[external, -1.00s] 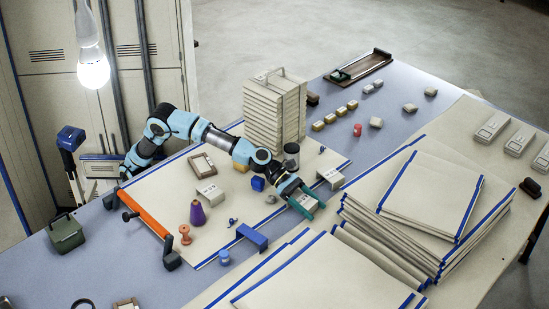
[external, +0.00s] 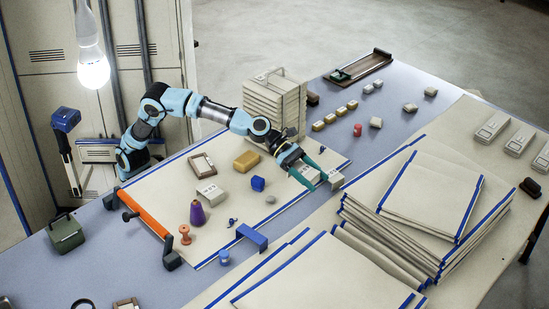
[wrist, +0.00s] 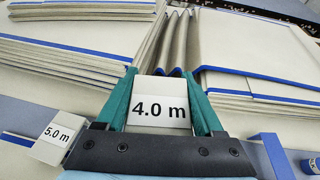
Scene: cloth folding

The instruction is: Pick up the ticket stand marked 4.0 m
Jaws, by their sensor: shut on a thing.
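The white ticket stand marked 4.0 m (wrist: 160,108) sits between the two green fingers of my gripper (wrist: 165,100) in the wrist view, its label facing the camera. My gripper is shut on it, with one finger along each side. In the external view my gripper (external: 315,176) is over the right part of the cream board, and the held stand is pale and small between the fingers. Whether it is clear of the surface is hard to tell.
The stand marked 5.0 m (wrist: 58,138) is left of my gripper in the wrist view. Piles of blue-edged folded cloth (external: 400,215) lie to the right.

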